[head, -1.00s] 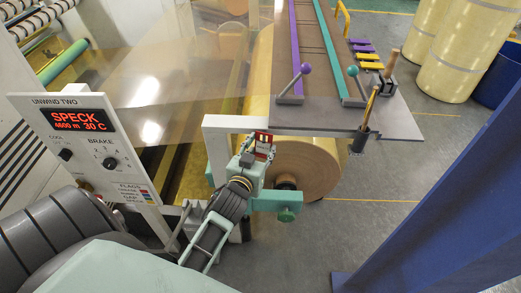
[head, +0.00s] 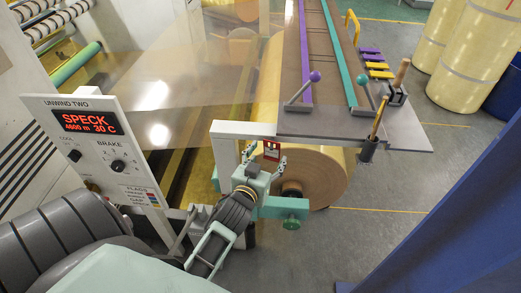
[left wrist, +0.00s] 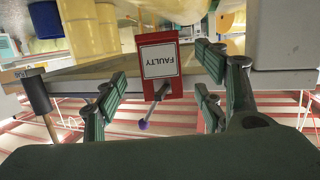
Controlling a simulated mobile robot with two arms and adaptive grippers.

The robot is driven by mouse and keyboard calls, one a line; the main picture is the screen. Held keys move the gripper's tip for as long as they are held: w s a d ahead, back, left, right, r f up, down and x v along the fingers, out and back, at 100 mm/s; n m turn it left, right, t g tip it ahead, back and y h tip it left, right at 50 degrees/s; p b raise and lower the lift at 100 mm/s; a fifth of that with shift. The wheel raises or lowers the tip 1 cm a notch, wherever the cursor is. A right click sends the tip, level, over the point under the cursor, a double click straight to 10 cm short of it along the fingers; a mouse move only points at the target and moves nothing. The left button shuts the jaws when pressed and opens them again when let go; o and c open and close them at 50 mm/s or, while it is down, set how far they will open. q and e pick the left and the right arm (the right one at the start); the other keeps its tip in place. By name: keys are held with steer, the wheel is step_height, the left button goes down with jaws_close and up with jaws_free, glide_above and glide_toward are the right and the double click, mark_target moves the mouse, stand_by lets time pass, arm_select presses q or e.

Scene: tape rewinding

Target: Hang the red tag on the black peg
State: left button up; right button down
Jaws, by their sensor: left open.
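The red tag (head: 271,151) hangs beside the white bracket, under the near edge of the grey table. In the left wrist view the tag (left wrist: 159,66) shows a white panel reading FAULTY, upside down in that picture. My left gripper (head: 265,156) is open, with its fingers spread on either side of the tag. In the left wrist view its fingers (left wrist: 161,84) stand apart from the tag's sides. I cannot make out the black peg or whether the tag's hole is around it. My right gripper is not in view.
The white bracket (head: 226,128) stands close to my left gripper. A large tan roll (head: 321,178) lies behind it. The control panel (head: 91,150) reads SPECK. Levers with purple (head: 315,76) and teal (head: 362,79) knobs stand on the table (head: 340,126). A blue beam (head: 450,200) is at right.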

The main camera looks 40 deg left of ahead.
arm_select(q)
steer(key=v, duration=1.1)
steer(key=s+d+f+m+g+h, duration=0.1)
steer(key=s+d+f+g, duration=0.15)
steer(key=f, duration=0.95)
steer(key=s+d+f+m+g+h, duration=0.15)
steer(key=s+d+f, duration=0.25)
steer(key=f, duration=0.8)
steer(key=s+d+f+m+g+h, duration=0.1)
steer(key=s+d+f+g+h, duration=0.2)
steer(key=f, duration=0.9)
steer(key=s+a+f+m+g, duration=0.1)
steer(key=s+f+g, duration=0.2)
steer(key=s+f, duration=0.5)
steer(key=s+a+f+m+g+y, duration=0.1)
steer(key=s+f+g, duration=0.3)
steer(key=s, duration=1.2)
step_height(320, 180, down, 4)
steer(key=shift+a+f, duration=0.1)
steer(key=shift+a, duration=0.2)
